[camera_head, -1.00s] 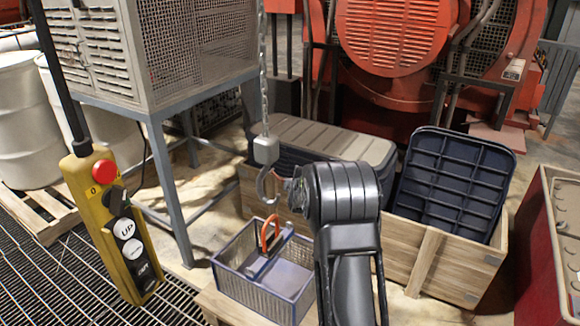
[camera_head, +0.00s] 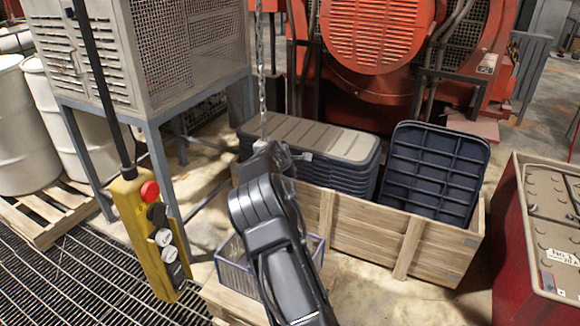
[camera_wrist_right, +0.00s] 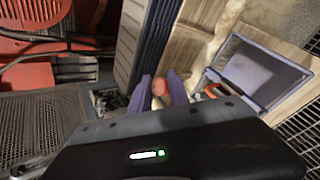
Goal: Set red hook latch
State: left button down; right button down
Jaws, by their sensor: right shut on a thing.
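My right gripper (camera_head: 268,153) is at the lower end of the hanging chain (camera_head: 262,95). In the right wrist view, its two fingers (camera_wrist_right: 158,92) are closed on a small red-orange piece, the red latch (camera_wrist_right: 158,87). In the head view the hook is hidden behind my gripper and wrist, and the latch does not show. I cannot tell how the latch sits against the hook. The wire basket (camera_head: 233,268) is below, partly covered by my right arm. Its orange handle (camera_wrist_right: 211,91) shows in the wrist view. My left gripper is not in view.
A yellow pendant control (camera_head: 150,235) hangs at the left, near the grey cage stand. A wooden crate (camera_head: 375,240) with dark lids and trays (camera_head: 435,172) is behind and right of my arm. A red box (camera_head: 525,240) stands at far right.

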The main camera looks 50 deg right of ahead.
jog(key=shift+w, duration=0.1)
jog(key=c, duration=1.5)
grip_release()
jog(key=shift+a, duration=0.1)
jog(key=b+v, duration=0.2)
jog(key=v, duration=0.5)
jog(key=shift+a+r, duration=0.2)
jog(key=shift+r, duration=0.05)
